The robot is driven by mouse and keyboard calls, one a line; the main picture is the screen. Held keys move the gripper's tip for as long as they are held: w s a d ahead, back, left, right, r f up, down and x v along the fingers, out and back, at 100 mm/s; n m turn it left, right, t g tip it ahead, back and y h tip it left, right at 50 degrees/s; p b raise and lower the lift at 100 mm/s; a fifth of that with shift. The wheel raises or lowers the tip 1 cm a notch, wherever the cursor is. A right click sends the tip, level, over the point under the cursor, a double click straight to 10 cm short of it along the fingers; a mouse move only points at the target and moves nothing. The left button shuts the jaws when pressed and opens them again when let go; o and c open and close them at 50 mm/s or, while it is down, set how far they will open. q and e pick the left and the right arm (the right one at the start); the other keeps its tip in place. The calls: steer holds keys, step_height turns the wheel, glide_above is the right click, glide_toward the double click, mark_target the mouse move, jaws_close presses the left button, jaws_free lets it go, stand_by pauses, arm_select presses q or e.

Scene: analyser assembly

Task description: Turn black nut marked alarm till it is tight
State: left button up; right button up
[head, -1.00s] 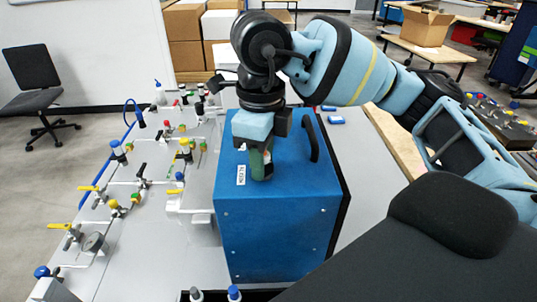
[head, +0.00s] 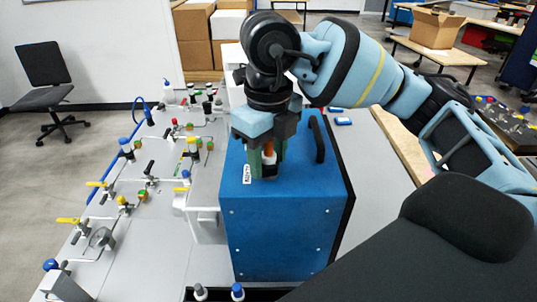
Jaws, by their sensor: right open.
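The blue analyser box (head: 285,235) stands on the table in the middle of the head view. A small white label (head: 247,174) is on its top near the front left; its lettering is too small to read surely. My right gripper (head: 268,168) points down over the box beside this label. Its two green fingers are apart, with an orange and white piece (head: 269,156) showing between them. A dark part (head: 270,173) sits low between the fingertips, likely the black nut; the fingers partly hide it. My left gripper is not in view.
A black handle (head: 317,140) stands on the box's top, right of my right gripper. Pipes with coloured valves (head: 148,180) fill the table's left side.

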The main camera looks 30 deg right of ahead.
steer(key=shift+f+n, duration=0.2)
steer(key=shift+n, duration=0.8)
steer(key=n+b, duration=0.1)
steer(key=n, duration=0.2)
steer(key=shift+n, duration=0.3)
steer(key=n, duration=0.3)
steer(key=shift+r+b, duration=0.1)
steer(key=shift+b, duration=0.3)
steer(key=n, duration=0.3)
steer(key=shift+n, duration=0.3)
steer(key=n+b, duration=0.1)
steer(key=n, duration=0.4)
arm_select(q)
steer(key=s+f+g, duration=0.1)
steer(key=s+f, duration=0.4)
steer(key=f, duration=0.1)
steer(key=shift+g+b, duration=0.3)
steer(key=shift+b, duration=0.05)
arm_select(e)
steer(key=n, duration=0.6)
steer(key=shift+n, duration=0.4)
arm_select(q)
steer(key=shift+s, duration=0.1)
